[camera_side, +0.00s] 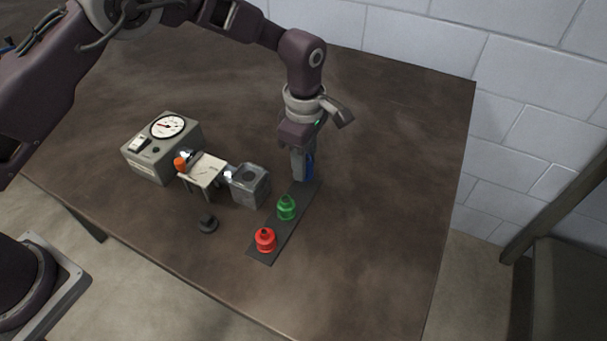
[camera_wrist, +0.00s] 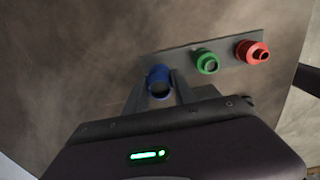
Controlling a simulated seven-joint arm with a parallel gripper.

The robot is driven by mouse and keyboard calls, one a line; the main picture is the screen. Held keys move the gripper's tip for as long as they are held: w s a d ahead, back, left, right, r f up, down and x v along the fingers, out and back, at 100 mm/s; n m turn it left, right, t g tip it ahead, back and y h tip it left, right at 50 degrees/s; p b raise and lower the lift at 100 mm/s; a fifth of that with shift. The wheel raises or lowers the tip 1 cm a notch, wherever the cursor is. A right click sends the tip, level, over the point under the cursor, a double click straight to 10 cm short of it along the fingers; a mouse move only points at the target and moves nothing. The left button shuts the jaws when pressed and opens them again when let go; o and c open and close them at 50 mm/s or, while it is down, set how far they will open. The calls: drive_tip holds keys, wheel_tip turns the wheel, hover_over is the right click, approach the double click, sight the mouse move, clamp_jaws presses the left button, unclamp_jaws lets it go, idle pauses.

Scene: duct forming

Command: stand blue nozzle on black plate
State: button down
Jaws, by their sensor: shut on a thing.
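The blue nozzle (camera_wrist: 158,82) is between the fingers of my gripper (camera_wrist: 160,90), which is shut on it. In the side view the blue nozzle (camera_side: 309,163) shows only as a sliver beside my gripper (camera_side: 303,172). It is at the far end of the black plate (camera_side: 263,257), a narrow strip also seen in the wrist view (camera_wrist: 226,50). I cannot tell whether the nozzle touches the plate. A green nozzle (camera_side: 286,207) stands mid-plate and a red nozzle (camera_side: 265,240) stands at the near end.
A grey gauge box (camera_side: 150,160) with a dial stands at left. Beside it are a cream block with an orange knob (camera_side: 180,164) and a grey metal block (camera_side: 250,185). A small black piece (camera_side: 208,223) lies in front. The table's right side is clear.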

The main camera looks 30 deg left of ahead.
drive_tip(key=shift+f, duration=1.9)
drive_tip(key=shift+f, duration=0.1)
drive_tip(key=c, duration=1)
unclamp_jaws()
drive_tip(key=shift+c, duration=0.2)
wheel_tip(320, 180, up, 12)
